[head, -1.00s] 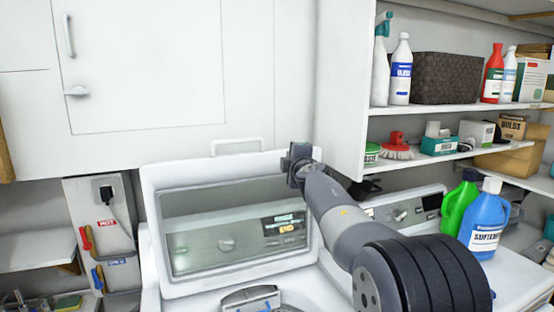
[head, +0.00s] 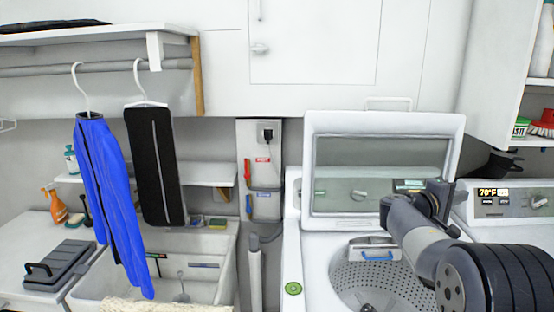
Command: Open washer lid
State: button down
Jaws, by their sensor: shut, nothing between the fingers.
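The washer (head: 292,265) stands right of centre in the head view. Its lid (head: 385,125), a white frame with a dark glass pane, stands raised and upright at the back. The perforated drum (head: 352,282) shows below it through the open top. My gripper (head: 437,198) is in front of the lid's lower right part, and I cannot tell whether it touches the lid. Its fingers are small and partly hidden by my arm, with nothing seen in them. My arm covers the right side of the drum opening.
A dryer panel (head: 510,200) stands close on the right. A sink (head: 205,270) is at left, below a hanging blue garment (head: 105,190) and a black garment (head: 157,165). A white wall cabinet (head: 315,45) hangs above the washer.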

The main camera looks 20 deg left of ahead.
aim_at(410, 123)
jog(key=k+j, duration=0.1)
jog(key=j, duration=0.25)
jog(key=k+j, duration=0.15)
jog(key=j, duration=0.25)
jog(key=k+j, duration=0.1)
jog(key=j, duration=0.25)
jog(key=k+j, duration=0.1)
jog(key=j, duration=0.3)
jog(key=k+j, duration=0.1)
jog(key=j, duration=0.25)
jog(key=i+j+z, duration=0.1)
jog(key=i+j, duration=1.05)
